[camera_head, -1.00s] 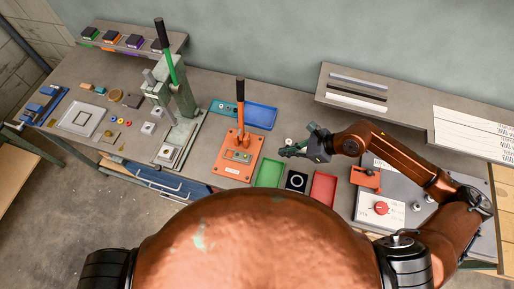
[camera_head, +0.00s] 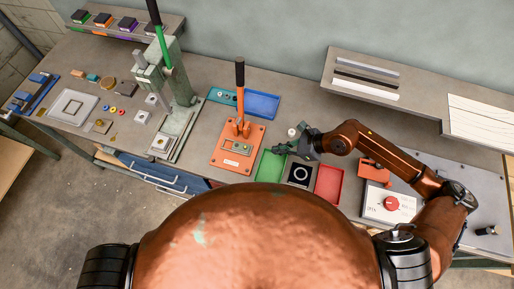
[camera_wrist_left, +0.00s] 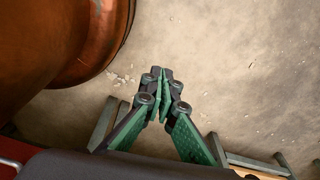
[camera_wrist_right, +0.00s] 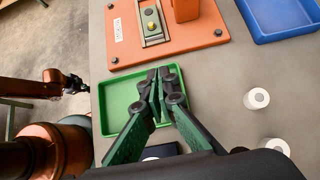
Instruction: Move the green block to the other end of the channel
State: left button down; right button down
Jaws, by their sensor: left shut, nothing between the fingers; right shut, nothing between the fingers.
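An orange press base (camera_head: 238,160) carries a grey plate with a greenish strip (camera_head: 240,147), which also shows in the right wrist view (camera_wrist_right: 151,24). I cannot tell whether this strip is the channel or whether the green block is in it. My right gripper (camera_head: 277,149) is shut and empty over the back of a green tray (camera_head: 266,175). In the right wrist view its fingertips (camera_wrist_right: 158,74) point toward the orange base, apart from it. My left gripper (camera_wrist_left: 162,80) is shut and empty above the floor; the head view does not show it.
A dark square with a white ring (camera_head: 301,173) and a red tray (camera_head: 328,184) stand right of the green tray. A blue tray (camera_head: 262,105) lies behind the base. White rollers (camera_wrist_right: 256,98) stand nearby. The press's upright lever (camera_head: 240,88) rises above the base.

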aim_at(245, 146)
jog(key=x, duration=0.5)
jog(key=shift+a+f+p, duration=0.15)
jog(key=shift+a+p, duration=0.15)
jog(key=shift+p, duration=0.05)
pick_arm(q)
jog(key=shift+s+r+p, duration=0.2)
jog(key=shift+r+p, duration=0.1)
jog(key=shift+r, duration=0.2)
jog(key=shift+s+r+p, duration=0.2)
jog(key=shift+r+p, duration=0.1)
jog(key=shift+r, duration=0.2)
pick_arm(e)
jog(key=shift+w+a+f, duration=0.1)
jog(key=shift+w+a, duration=0.15)
jog(key=shift+a, duration=0.4)
jog(key=shift+w+a+f, duration=0.1)
jog(key=shift+w+a, duration=0.1)
jog(key=shift+a, duration=0.45)
jog(key=shift+w+a+f, duration=0.1)
jog(key=shift+w+a, duration=0.15)
jog(key=shift+a, duration=0.4)
jog(key=a, duration=0.2)
jog(key=w+a+b, duration=0.1)
jog(key=a, duration=0.1)
jog(key=shift+w+a, duration=0.2)
pick_arm(q)
jog(key=shift+a+f, duration=0.1)
jog(key=shift+f, duration=0.4)
pick_arm(e)
jog(key=shift+d, duration=0.1)
